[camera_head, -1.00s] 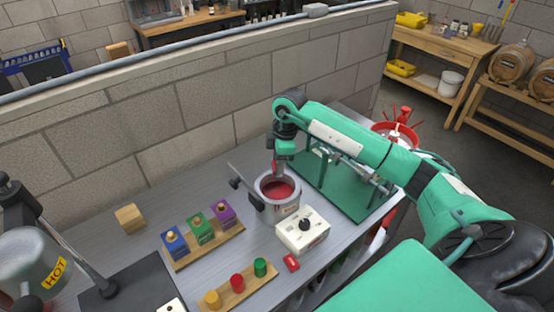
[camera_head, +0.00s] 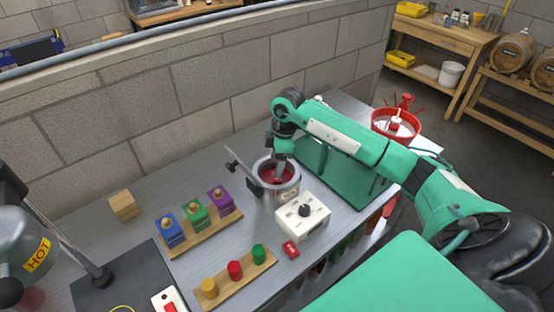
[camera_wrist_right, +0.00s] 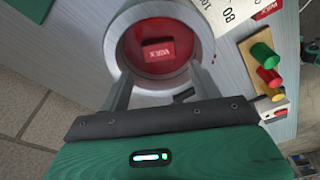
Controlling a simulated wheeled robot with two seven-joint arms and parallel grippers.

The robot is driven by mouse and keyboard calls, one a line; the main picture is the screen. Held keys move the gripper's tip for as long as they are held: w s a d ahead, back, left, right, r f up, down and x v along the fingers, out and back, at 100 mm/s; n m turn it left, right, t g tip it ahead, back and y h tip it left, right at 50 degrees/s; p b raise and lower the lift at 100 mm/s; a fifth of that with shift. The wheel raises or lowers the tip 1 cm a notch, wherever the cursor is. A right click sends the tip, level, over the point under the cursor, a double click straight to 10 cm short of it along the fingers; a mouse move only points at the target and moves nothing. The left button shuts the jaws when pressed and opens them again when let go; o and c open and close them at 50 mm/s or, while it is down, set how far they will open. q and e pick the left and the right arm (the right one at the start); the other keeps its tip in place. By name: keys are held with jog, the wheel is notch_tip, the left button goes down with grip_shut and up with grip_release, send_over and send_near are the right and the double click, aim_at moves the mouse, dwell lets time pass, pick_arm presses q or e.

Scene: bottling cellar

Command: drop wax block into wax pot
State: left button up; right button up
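The wax pot (camera_head: 295,187) is a grey round pot with red wax inside, standing on the metal bench. In the right wrist view the pot (camera_wrist_right: 206,32) holds a red block labelled WAX (camera_wrist_right: 158,50), lying inside against the red. My right gripper (camera_wrist_right: 163,75) is open, its two fingers apart, with the block beyond their tips and touching neither. In the head view my right gripper (camera_head: 280,172) points down at the pot's mouth. My left gripper is not in view.
The white control box (camera_head: 302,216) stands right in front of the pot. Wooden racks with coloured blocks (camera_head: 194,216) and coloured pegs (camera_head: 235,270) lie to the left. A wooden block (camera_head: 124,205) and a HOT-labelled vessel (camera_head: 24,248) are farther left. The brick wall (camera_head: 150,130) runs behind.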

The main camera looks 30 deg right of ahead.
jog(key=shift+o, duration=0.2)
notch_tip(320, 180, up, 14)
jog(key=d+b, duration=0.2)
jog(key=b, duration=0.1)
jog(key=shift+s+f+b, duration=0.15)
jog(key=shift+s+b, duration=0.15)
jog(key=shift+s, duration=0.15)
dwell(0.5)
